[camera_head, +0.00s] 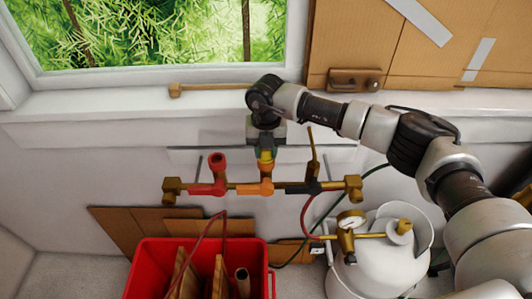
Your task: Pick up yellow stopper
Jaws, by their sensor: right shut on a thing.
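The yellow stopper (265,156) is small and shows at the middle of the picture, just above the orange fitting (262,180) of the brass pipe (236,187). My right gripper (264,148) points down from above and is shut on the yellow stopper, hiding its upper part. I cannot tell whether the stopper touches the orange fitting below it. A red stopper (218,160) stands on the red fitting (207,189) to the left. My left gripper is not in view.
A brass rod (313,155) stands upright at the black fitting (300,188). A glass shelf runs behind the pipe. A red crate (137,277) with wood pieces is below, and a white gas tank (385,265) with a gauge is at lower right. A wooden mallet (215,88) lies on the sill.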

